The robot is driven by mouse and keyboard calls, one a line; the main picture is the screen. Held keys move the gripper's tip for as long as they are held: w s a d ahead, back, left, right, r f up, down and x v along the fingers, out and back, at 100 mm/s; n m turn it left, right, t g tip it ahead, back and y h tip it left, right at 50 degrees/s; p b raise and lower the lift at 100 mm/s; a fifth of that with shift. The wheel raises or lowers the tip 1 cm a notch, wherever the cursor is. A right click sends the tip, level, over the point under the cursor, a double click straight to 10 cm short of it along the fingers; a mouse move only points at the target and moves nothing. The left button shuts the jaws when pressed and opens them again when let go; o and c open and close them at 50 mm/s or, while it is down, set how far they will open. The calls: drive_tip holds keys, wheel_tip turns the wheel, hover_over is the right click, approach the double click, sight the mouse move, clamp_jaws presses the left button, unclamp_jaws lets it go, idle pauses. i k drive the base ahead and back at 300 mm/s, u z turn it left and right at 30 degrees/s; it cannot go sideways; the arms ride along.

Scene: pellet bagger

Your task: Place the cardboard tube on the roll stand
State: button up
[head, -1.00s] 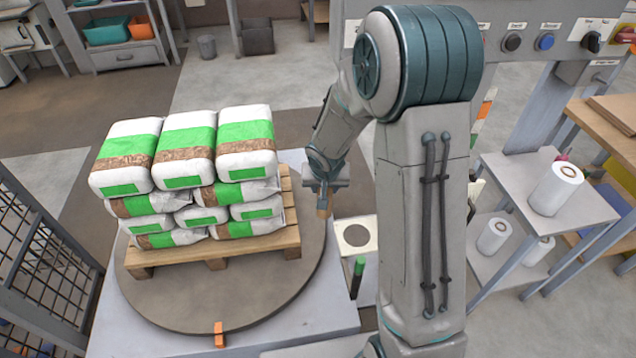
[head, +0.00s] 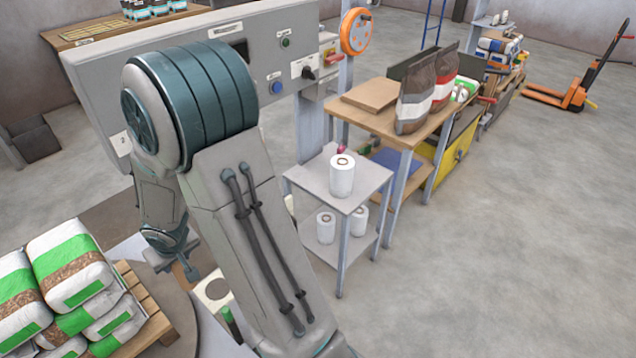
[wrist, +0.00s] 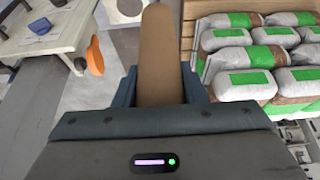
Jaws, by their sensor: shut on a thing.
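The cardboard tube (wrist: 160,60) is a plain brown cylinder. In the wrist view it stands out between the jaws of my gripper (wrist: 160,92), which is shut on it. In the head view my gripper (head: 180,264) hangs at lower left, with a small part of the tube (head: 191,272) showing below it; my arm hides some of the area. A grey two-level stand (head: 318,178), which looks like the roll stand, is to the right of my arm. One white roll (head: 342,176) is on its top and two are on its lower shelf. The gripper is well apart from this stand.
Green-and-white bags (head: 75,270) are stacked on a wooden pallet (head: 155,315) at lower left. A pale plate with a round hole (head: 214,291) is close to my gripper. A control panel (head: 270,60) is behind my arm. A wooden table (head: 385,118) is beyond the stand. Open floor (head: 500,240) is at right.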

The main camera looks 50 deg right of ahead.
sight(360, 169)
drive_tip(key=k, duration=0.25)
drive_tip(key=u, duration=1.95)
drive_tip(key=k, duration=1.95)
drive_tip(key=z, duration=2.5)
drive_tip(key=i, duration=1.5)
drive_tip(key=z, duration=0.05)
